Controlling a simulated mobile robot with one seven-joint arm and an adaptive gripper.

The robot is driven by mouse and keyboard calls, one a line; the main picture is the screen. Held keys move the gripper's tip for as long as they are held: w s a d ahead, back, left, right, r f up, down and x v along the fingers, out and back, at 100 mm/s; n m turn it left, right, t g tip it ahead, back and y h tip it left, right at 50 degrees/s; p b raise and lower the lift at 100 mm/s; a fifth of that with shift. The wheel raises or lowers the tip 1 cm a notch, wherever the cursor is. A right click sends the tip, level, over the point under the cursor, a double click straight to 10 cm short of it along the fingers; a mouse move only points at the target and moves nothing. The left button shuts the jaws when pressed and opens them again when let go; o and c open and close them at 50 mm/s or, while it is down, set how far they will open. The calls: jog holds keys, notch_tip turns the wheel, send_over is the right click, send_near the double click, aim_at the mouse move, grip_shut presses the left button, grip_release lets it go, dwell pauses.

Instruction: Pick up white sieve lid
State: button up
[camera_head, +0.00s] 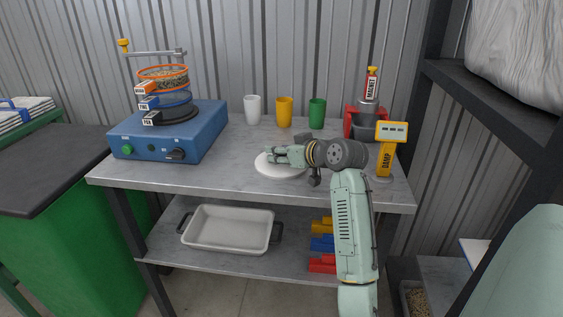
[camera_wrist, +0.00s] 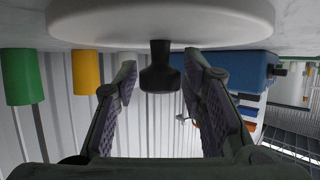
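The white sieve lid (camera_head: 283,172) lies flat on the grey worktop, near the middle. In the wrist view, which looks upside down, the lid (camera_wrist: 160,18) fills the top, and its black knob (camera_wrist: 160,70) points away from the worktop. My gripper (camera_head: 272,155) is low over the lid, lying nearly level. In the wrist view my gripper (camera_wrist: 162,78) is open, with one finger on each side of the knob and a visible gap to it on both sides. In the head view the gripper hides the knob and part of the lid.
A blue sieve shaker (camera_head: 180,135) with stacked sieves stands left on the worktop (camera_head: 225,175). White (camera_head: 252,109), yellow (camera_head: 284,112) and green (camera_head: 317,113) cups stand behind the lid. A yellow meter (camera_head: 388,150) and red stand (camera_head: 352,122) are right. A tray (camera_head: 228,228) is below.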

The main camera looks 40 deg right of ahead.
grip_shut()
jog(key=shift+r, duration=0.15)
dwell(0.4)
